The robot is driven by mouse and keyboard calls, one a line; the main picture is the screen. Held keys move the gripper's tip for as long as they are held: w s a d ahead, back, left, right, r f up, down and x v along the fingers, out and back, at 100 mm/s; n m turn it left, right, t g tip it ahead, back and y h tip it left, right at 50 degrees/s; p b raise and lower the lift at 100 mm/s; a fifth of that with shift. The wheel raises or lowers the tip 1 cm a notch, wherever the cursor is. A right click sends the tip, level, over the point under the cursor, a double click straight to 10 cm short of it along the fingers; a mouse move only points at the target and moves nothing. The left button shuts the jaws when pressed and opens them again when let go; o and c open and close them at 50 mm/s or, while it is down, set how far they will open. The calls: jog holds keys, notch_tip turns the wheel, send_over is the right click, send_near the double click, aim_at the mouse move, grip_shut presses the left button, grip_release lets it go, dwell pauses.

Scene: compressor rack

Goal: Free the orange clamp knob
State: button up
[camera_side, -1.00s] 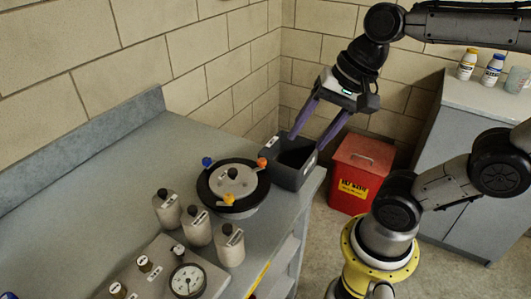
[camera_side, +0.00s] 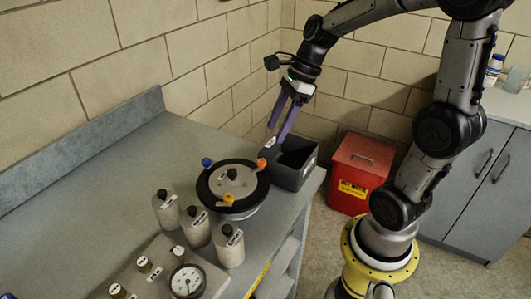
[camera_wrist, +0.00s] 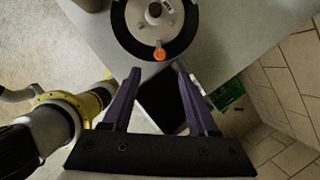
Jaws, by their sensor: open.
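The orange clamp knob (camera_side: 262,163) sits on the rim of a round black disc (camera_side: 206,190), on the side by the dark bin. In the wrist view the orange knob (camera_wrist: 160,54) is just beyond my fingertips, roughly centred between them. My gripper (camera_side: 276,133) is open and empty, with its purple fingers pointing down above and behind the knob, apart from it. The gripper (camera_wrist: 157,68) also shows spread in the wrist view. A blue knob (camera_side: 207,162) and a yellow-orange knob (camera_side: 229,199) sit elsewhere on the rim. A grey hub with a black knob (camera_side: 232,174) is at the centre.
A dark grey open bin (camera_side: 291,178) stands right beside the disc at the bench edge. Several grey bottles (camera_side: 197,228) and a gauge (camera_side: 187,281) are in front. A red bin (camera_side: 358,175) stands on the floor. The bench (camera_side: 110,195) left of the disc is clear.

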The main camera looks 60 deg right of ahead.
aim_at(262, 160)
jog(key=x, duration=0.8)
jog(key=shift+a+f, duration=0.1)
jog(key=shift+f, duration=0.1)
grip_shut()
